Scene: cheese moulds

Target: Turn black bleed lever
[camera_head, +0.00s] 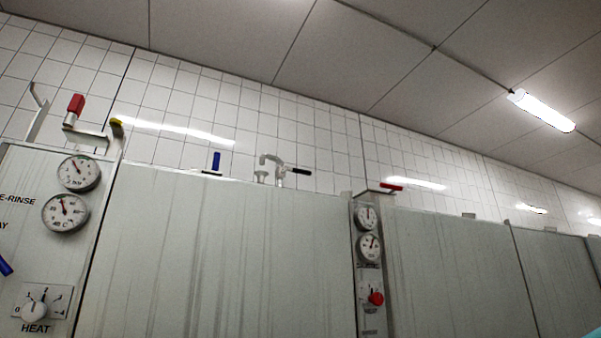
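A small lever with a black grip (300,171) sticks out to the right from a grey tap-like fitting (272,165) on top of the middle cabinet. The grip lies about level. It is the only black-handled lever I can make out, and no label shows on it. My gripper is not in view. A small teal patch (597,334) shows at the bottom right corner; I cannot tell what it is.
A blue lever (216,161) stands upright left of the fitting. A red-handled lever (75,106) is at the upper left, and another red lever (391,187) is right of centre. Panels with gauges (79,173) and a HEAT knob (34,311) flank the middle cabinet (220,260).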

